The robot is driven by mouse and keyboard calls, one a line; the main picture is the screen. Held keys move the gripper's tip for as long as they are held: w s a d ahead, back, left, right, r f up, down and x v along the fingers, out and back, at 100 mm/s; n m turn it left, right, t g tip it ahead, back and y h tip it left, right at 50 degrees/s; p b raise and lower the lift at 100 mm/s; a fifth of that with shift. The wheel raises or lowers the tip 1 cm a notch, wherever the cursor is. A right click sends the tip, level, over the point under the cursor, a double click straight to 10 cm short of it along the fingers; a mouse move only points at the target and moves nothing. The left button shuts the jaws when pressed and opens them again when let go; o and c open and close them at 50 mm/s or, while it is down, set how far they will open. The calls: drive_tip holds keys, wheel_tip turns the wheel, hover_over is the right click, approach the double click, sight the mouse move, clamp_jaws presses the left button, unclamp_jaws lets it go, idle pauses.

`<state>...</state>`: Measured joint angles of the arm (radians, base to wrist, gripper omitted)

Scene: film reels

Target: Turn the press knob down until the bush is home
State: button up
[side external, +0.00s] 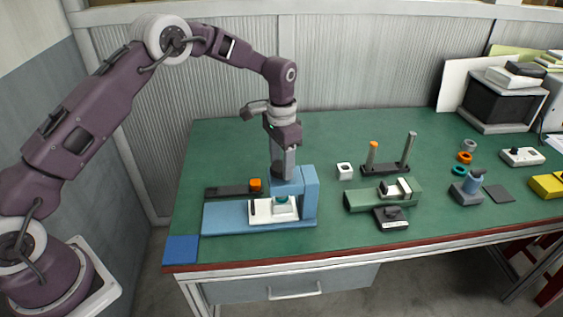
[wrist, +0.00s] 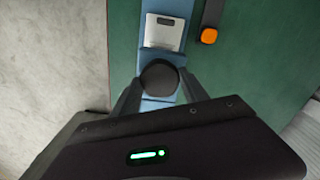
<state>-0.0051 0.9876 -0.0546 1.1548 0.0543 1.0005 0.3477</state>
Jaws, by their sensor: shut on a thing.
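The blue press (side external: 309,196) stands on the green bench, its upright at the right end of a long blue base (side external: 222,219). A white plate (side external: 262,211) lies on the base under the press head, with a teal round part (side external: 282,198) on it, likely the bush. My gripper (side external: 283,172) points straight down over the press head. In the wrist view my gripper (wrist: 158,88) is shut on the dark round press knob (wrist: 158,76), one finger at each side. The fit between bush and plate is too small to tell.
An orange block (side external: 256,185) on a dark bar lies behind the base. A white square piece (side external: 345,171), a stand with two posts (side external: 388,170) and a green fixture (side external: 384,197) stand to the right. The bench's front left is mostly clear.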

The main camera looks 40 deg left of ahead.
sight(281, 166)
drive_tip(key=shift+m, duration=0.6)
drive_tip(key=o, duration=1.4)
drive_tip(key=shift+c, duration=0.2)
wheel_tip(281, 166, up, 7)
drive_tip(key=shift+r, duration=0.1)
